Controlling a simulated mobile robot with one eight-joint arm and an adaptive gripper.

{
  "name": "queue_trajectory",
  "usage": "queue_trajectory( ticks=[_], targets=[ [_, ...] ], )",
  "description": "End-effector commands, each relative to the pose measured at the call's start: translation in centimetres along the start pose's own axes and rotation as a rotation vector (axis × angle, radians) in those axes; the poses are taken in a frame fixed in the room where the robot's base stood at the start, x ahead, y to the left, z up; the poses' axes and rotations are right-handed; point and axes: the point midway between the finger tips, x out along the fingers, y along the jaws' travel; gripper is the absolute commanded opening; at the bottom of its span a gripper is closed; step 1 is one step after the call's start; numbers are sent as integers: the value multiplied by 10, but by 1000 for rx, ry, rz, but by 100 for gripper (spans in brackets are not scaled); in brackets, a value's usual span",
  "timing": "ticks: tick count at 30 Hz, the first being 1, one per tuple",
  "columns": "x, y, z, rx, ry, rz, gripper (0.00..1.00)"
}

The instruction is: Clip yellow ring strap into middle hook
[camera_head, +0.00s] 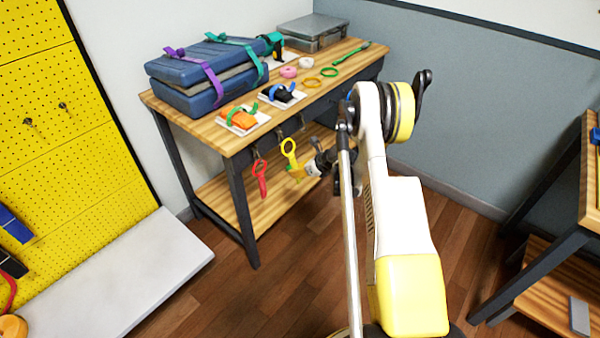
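The yellow ring strap (289,154) is upright in front of the workbench's front edge, with its ring at the top and its tail pointing down. Its ring is close below and right of the middle hook (280,132); I cannot tell whether they touch. My gripper (304,172) is at the strap's lower end, coming from the right. The fingers are small and partly merge with the tail, so their grip is unclear. A red ring strap (260,178) hangs at the left hook. Another hook (301,121) is to the right.
The wooden workbench (208,127) carries a blue case (190,95), a grey case (312,32), and several coloured straps and rings. A yellow pegboard (70,115) and a pale ledge (120,270) are at left. Another bench (545,285) is at right. Floor between is clear.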

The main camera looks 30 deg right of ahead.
Motion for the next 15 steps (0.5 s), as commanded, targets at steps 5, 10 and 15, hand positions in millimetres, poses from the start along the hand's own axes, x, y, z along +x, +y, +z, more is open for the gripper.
queue_trajectory(
  ticks=[5,10,15],
  targets=[
    [8,0,6,0,0,-1,0],
    [16,0,11,0,-1,0,0],
    [23,0,5,1,-1,0,0]
  ],
)
